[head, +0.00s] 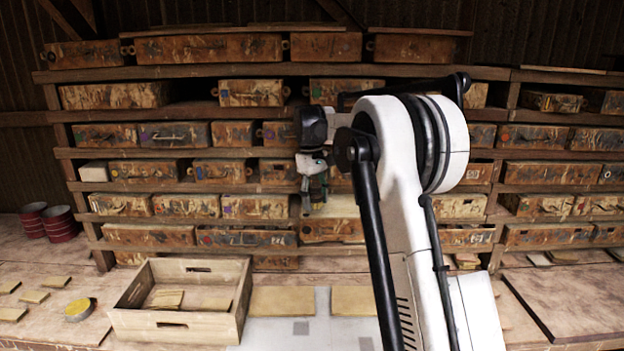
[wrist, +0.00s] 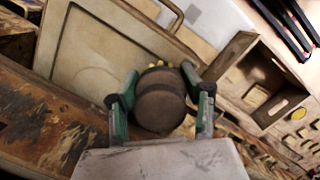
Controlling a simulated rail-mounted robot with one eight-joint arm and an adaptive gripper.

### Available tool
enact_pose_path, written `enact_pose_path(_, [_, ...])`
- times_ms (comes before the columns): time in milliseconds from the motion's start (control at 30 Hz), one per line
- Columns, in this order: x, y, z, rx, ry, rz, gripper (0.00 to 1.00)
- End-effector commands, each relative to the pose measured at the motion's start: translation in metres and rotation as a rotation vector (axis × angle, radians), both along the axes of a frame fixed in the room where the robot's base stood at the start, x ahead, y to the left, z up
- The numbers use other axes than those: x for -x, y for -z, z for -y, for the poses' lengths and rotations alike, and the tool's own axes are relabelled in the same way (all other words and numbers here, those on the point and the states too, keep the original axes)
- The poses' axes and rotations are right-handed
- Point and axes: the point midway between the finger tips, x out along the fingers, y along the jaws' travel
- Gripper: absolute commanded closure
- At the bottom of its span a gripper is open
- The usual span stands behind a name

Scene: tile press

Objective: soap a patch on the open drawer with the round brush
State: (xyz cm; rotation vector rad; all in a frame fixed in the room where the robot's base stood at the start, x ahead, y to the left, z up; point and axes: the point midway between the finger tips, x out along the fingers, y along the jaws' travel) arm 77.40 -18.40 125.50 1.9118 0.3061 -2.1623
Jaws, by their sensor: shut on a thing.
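My gripper (wrist: 161,82) is shut on the round brush (wrist: 160,102), a dark brown cylinder with yellow bristles at its far end, between green fingers in the wrist view. In the head view my gripper (head: 314,190) is in front of the middle of the shelves. The open drawer (wrist: 75,45) lies beyond the brush in the wrist view, a pale cream panel with a raised rim and a wire handle. A faint round outline (wrist: 98,82) marks its surface. Whether the bristles touch the panel cannot be told. In the head view the drawer (head: 342,205) is a pale strip partly behind my arm.
Worn, paint-stained drawers (head: 207,48) fill the shelves. On the bench below stand a wooden crate (head: 222,325) with tiles in it, a yellow round object (head: 79,310) and loose tiles. Red cans (head: 60,223) stand at the far left.

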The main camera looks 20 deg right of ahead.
Motion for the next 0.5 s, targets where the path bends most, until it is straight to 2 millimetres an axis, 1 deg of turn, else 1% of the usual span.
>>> enact_pose_path(33, [0.0,-0.008,0.001,0.0,0.001,0.0,0.83])
enact_pose_path(500, [0.0,-0.05,-0.002,0.001,-0.003,0.0,0.83])
